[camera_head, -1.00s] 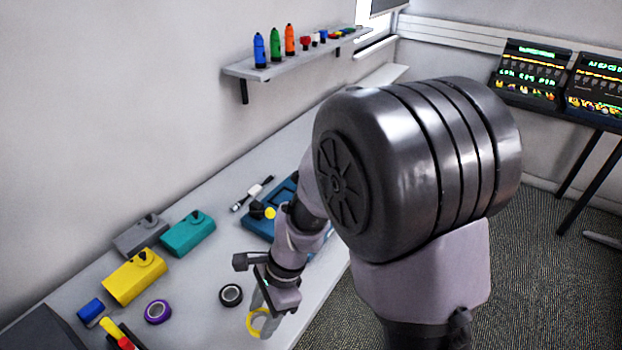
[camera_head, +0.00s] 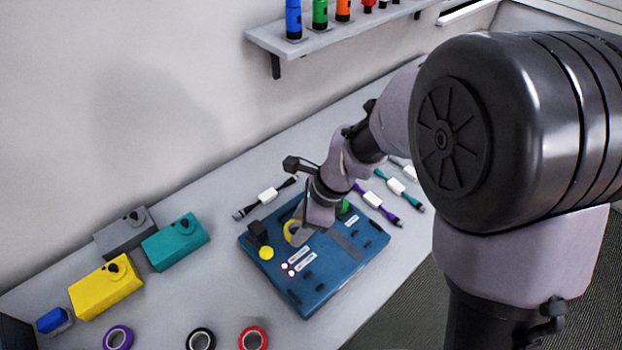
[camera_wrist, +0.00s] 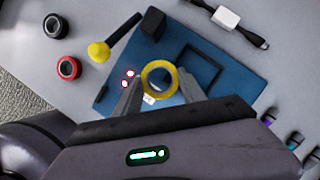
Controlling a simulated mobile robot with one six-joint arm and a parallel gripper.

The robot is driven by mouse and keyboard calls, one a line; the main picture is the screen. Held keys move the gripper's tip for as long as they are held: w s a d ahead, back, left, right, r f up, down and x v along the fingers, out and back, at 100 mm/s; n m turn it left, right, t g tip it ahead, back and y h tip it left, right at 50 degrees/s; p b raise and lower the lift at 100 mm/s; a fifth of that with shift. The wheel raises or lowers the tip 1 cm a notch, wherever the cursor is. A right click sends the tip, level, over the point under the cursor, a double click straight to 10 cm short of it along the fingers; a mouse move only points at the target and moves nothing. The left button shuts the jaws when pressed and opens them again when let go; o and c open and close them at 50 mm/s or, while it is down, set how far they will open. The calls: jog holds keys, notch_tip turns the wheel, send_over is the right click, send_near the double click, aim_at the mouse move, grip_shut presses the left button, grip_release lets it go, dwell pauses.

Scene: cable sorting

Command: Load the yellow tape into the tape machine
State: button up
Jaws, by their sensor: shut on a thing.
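The yellow tape (camera_wrist: 145,79) is a ring held between the two fingers of my gripper (camera_wrist: 159,82). In the head view the yellow tape (camera_head: 288,228) shows beside my gripper (camera_head: 301,234), over the back left part of the tape machine. The tape machine (camera_head: 338,272) is a flat blue box on the table, and it also shows in the wrist view (camera_wrist: 232,84). It has a black block, a yellow round knob (camera_head: 266,253) on a dark arm, two red-lit buttons and white labels. I cannot tell whether the tape touches the machine.
Red tape (camera_head: 253,339), black tape (camera_head: 200,340) and purple tape (camera_head: 118,338) lie at the front. Yellow (camera_head: 106,288), teal (camera_head: 176,243) and grey (camera_head: 124,232) boxes stand at left. Cables lie behind and right of the machine. A shelf (camera_head: 350,27) with bottles hangs above.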

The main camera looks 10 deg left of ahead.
jog(key=w, duration=0.5)
jog(key=shift+w+f+b, duration=0.15)
jog(key=shift+f+b, duration=0.15)
jog(key=shift+w+f+b, duration=0.15)
jog(key=shift+f+b, duration=0.45)
jog(key=shift+f, duration=0.4)
jog(key=shift+w+f+b, duration=0.15)
jog(key=shift+f+b, duration=0.45)
jog(key=shift+f, duration=0.35)
jog(key=o, duration=1.1)
jog(key=shift+c, duration=0.2)
jog(key=shift+r, duration=0.1)
jog(key=p+v, duration=0.5)
jog(key=v, duration=0.7)
jog(key=shift+r, duration=0.3)
